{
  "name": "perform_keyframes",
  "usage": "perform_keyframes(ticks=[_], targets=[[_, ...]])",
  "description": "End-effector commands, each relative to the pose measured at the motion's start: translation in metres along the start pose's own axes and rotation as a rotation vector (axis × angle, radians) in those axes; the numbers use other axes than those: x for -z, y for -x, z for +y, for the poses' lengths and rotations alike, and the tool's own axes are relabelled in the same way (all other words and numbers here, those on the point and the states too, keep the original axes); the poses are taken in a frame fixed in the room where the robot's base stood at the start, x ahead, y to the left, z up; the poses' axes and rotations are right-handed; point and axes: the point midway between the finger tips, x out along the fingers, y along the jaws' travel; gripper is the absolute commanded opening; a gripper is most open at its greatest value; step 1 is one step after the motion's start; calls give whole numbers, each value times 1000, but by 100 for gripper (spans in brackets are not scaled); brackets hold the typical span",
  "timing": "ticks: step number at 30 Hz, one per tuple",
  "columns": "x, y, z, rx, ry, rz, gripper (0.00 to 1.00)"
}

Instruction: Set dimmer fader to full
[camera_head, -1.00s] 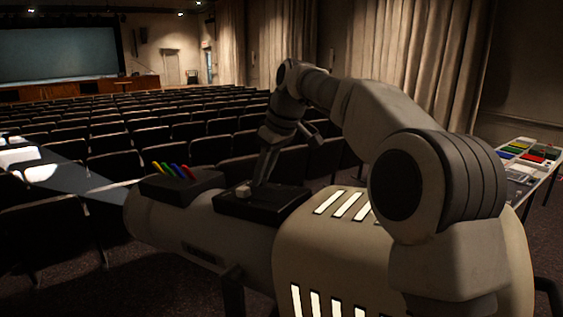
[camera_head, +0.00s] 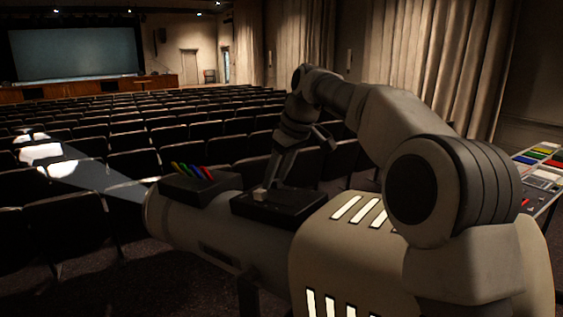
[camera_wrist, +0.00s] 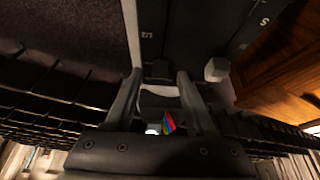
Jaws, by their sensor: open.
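I cannot make out a dimmer fader in either view. A table with several coloured items (camera_head: 541,160) stands at the right edge of the head view; it is cut off and too small to show any sliders. My gripper (camera_head: 275,182) points down over a black tray (camera_head: 295,206) on my own body, close to a small light cube (camera_head: 259,194). In the wrist view my gripper (camera_wrist: 160,76) has its two fingers apart with nothing held between them. The light cube (camera_wrist: 215,69) lies outside the fingers, to the right.
A dark holder with coloured pens (camera_head: 193,173) sits beside the tray. Rows of dark seats (camera_head: 170,140) fill the hall ahead. A long grey surface (camera_head: 95,178) with bright white patches lies at the left. Curtains (camera_head: 430,60) hang along the wall behind my arm.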

Motion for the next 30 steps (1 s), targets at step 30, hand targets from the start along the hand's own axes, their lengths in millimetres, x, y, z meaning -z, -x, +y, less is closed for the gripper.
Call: perform_keyframes(ticks=[30], targets=[[0,171,0,-1,0,3,55]])
